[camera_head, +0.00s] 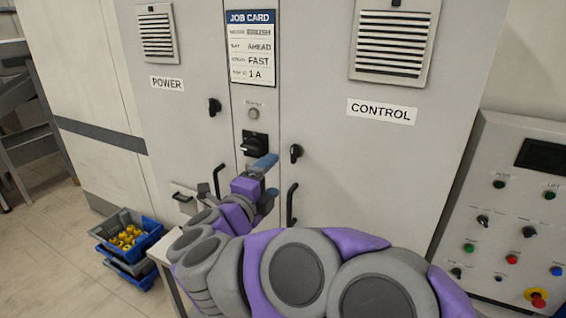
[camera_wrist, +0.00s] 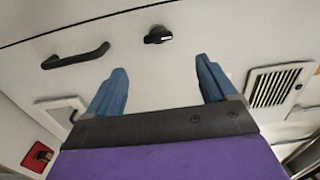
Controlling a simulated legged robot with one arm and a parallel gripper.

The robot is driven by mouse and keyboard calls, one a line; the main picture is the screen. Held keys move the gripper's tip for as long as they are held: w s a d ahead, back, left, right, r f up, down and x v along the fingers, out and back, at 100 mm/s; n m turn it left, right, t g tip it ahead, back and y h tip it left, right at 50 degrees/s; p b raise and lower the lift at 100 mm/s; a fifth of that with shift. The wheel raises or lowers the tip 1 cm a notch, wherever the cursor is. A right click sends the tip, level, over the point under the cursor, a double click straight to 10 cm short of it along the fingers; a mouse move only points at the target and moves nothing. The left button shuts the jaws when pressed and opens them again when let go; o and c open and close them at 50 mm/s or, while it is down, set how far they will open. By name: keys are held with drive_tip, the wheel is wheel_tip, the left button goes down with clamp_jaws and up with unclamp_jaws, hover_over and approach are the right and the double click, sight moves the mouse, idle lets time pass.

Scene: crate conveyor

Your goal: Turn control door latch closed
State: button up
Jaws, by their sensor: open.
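The CONTROL door latch (camera_head: 296,152) is a small black knob near the door's left edge, above a black pull handle (camera_head: 291,190). My gripper (camera_head: 266,163) is left of the CONTROL latch in the head view, in front of the cabinet and just below the rotary switch. Its blue fingers (camera_wrist: 164,82) are spread with nothing between them. The latch is apart from the fingers in the wrist view.
A black rotary switch (camera_head: 255,144) sits between the doors. The POWER door latch (camera_head: 215,106) is further left. A control panel (camera_head: 510,225) with buttons stands right, and crates (camera_head: 122,262) with yellow items lie on the floor at left. A vent (camera_wrist: 280,87) shows right in the wrist view.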

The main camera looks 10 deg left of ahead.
drive_tip(key=p+v, duration=0.1)
drive_tip(key=v, duration=0.6)
drive_tip(key=shift+s+r, duration=0.2)
